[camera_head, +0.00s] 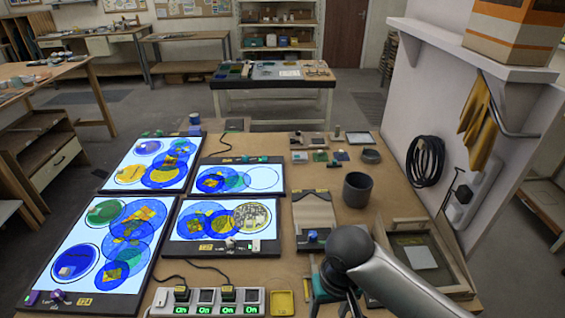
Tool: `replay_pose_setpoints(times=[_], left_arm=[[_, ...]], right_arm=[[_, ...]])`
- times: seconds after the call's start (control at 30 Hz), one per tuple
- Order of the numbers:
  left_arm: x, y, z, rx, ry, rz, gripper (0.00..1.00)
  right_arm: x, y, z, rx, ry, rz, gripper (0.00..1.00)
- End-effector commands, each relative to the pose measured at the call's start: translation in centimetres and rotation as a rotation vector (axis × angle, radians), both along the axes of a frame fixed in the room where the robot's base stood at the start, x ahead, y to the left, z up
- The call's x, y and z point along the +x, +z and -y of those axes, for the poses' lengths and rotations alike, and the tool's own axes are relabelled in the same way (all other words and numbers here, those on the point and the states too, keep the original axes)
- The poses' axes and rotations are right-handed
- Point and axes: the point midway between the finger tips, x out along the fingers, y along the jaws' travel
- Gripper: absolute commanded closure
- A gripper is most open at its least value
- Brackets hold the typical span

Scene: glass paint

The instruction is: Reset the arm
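My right arm comes in from the lower right, with a dark round joint and a grey link over the front right of the wooden table (390,180). A dark part of my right gripper (352,298) shows below the joint, beside a teal object (322,288). Its fingertips are not clearly visible, so I cannot tell if it is open or holds anything. My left arm and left gripper are out of view.
Several lit panels with blue, green and yellow circular glass lie on the left, including a lower left panel (105,240). A power strip (205,301) lies in front. A dark cup (357,190) and a wooden tray (462,288) are right. A white wall (450,90) bounds the right.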

Motion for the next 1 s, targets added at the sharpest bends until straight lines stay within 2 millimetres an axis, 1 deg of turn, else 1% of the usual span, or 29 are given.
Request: replay_pose_setpoints(times=[0.03,0.17,0.3,0.37,0.47,0.6,0.7,1.0], left_arm=[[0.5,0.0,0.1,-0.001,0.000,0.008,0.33],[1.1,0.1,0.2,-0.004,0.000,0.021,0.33],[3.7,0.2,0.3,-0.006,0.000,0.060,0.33],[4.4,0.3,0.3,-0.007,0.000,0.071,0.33],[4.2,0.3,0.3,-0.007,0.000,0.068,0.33],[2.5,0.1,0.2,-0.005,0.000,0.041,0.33],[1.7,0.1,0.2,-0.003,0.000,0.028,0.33],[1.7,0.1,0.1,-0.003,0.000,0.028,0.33]], right_arm=[[-0.8,-0.2,-0.7,0.027,0.018,0.004,0.39],[-1.9,-0.3,-1.9,0.082,0.057,0.039,0.39],[-3.4,-0.3,-2.9,0.139,0.088,0.086,0.39],[-4.1,-0.2,-3.0,0.161,0.096,0.113,0.39],[-5.3,0.0,-2.6,0.183,0.100,0.164,0.39],[-7.0,0.4,-0.8,0.171,0.086,0.228,0.39],[-8.2,0.5,0.9,0.140,0.076,0.258,0.39],[-11.5,1.1,5.9,0.018,0.048,0.293,0.39]])
